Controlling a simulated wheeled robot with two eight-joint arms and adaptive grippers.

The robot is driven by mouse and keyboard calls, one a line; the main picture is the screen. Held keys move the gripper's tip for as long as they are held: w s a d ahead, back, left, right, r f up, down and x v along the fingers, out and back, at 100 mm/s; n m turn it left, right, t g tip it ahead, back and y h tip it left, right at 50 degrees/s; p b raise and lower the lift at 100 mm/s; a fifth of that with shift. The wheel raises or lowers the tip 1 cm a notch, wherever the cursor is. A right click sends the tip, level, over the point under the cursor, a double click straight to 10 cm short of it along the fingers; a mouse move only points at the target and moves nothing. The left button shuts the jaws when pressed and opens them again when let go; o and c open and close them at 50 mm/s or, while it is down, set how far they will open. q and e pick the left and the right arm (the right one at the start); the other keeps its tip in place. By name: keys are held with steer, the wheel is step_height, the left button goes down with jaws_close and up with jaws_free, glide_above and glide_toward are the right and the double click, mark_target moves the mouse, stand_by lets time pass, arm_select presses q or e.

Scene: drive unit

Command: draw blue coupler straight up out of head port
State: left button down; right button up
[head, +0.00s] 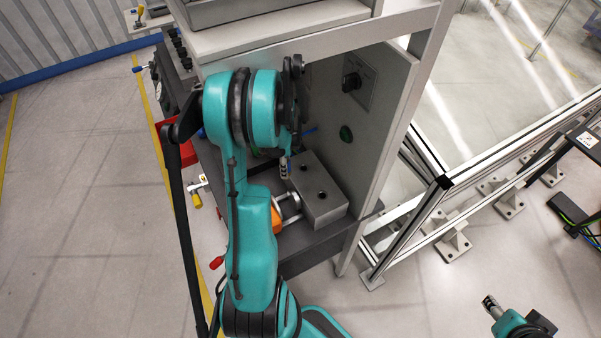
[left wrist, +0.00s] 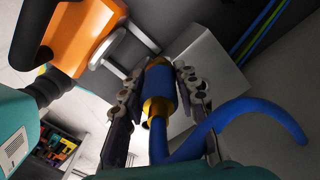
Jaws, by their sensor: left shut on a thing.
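The blue coupler (left wrist: 160,88), with gold-coloured rings, sits between the two fingers of my left gripper (left wrist: 158,92) in the left wrist view. The gripper is shut on it. A blue hose (left wrist: 235,112) runs from its near end and curves right. The grey head block (left wrist: 212,62) lies beyond the coupler; whether the coupler's far end is in a port cannot be told. In the head view the block (head: 318,200) shows two dark holes, and my left gripper (head: 284,168) is at its upper left edge. My right gripper (head: 490,303) is small at the lower right, its jaws unclear.
An orange body (head: 276,220) with metal rods is beside the block, on the dark shelf (head: 300,250). A cabinet wall (head: 375,110) with a black knob and green button stands close behind. A metal-framed fence (head: 440,190) is to the right. Open floor lies left.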

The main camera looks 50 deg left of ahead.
arm_select(q)
steer(key=a+r, duration=0.1)
steer(key=s+a+r+p, duration=0.1)
steer(key=a, duration=0.1)
steer(key=shift+s+a+r+p, duration=0.15)
steer(key=shift+a+r+p, duration=0.25)
stand_by(0.4)
stand_by(0.3)
